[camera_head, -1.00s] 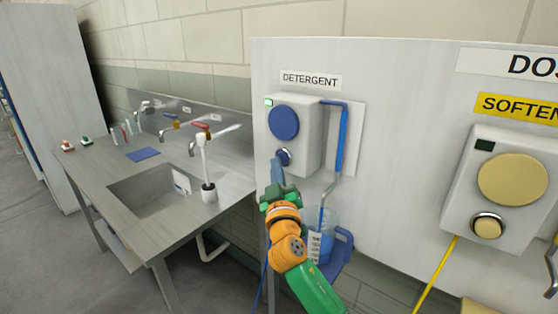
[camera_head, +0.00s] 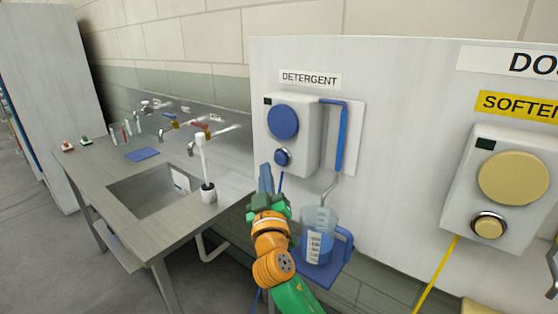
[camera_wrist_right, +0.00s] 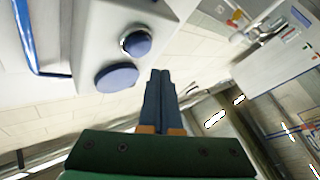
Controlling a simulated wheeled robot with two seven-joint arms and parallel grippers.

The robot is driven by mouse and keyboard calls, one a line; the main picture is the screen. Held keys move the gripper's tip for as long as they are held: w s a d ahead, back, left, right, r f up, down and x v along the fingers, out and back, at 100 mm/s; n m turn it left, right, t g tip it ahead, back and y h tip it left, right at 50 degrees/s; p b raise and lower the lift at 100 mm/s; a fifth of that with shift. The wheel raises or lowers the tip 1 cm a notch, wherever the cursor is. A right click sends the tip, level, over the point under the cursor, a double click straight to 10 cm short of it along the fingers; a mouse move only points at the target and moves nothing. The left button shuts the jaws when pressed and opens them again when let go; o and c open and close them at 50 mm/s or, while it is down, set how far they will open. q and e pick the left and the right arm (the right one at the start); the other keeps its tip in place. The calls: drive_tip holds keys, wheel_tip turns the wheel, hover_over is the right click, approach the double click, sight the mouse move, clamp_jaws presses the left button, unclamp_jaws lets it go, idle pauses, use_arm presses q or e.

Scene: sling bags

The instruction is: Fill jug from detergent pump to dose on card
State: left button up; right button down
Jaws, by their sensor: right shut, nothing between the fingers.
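The detergent pump (camera_head: 308,135) is a white wall box under a DETERGENT label, with a big blue disc (camera_head: 283,122) and a small blue button (camera_head: 282,157). The jug (camera_head: 319,225) is clear, with a white scale strip and blue liquid in its lower part. It stands on a blue shelf (camera_head: 333,268) below the spout (camera_head: 329,184). My right gripper (camera_head: 266,178) is shut and empty, left of and below the button. In the right wrist view, its fingertips (camera_wrist_right: 160,75) are apart from the button (camera_wrist_right: 136,43). I see no dose figure. My left gripper is not in view.
A softener pump (camera_head: 462,200) with cream disc and button is on the same white panel (camera_head: 395,150) at right.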

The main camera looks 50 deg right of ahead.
drive_tip(key=shift+s+a, duration=0.1)
drive_tip(key=shift+a, duration=1.4)
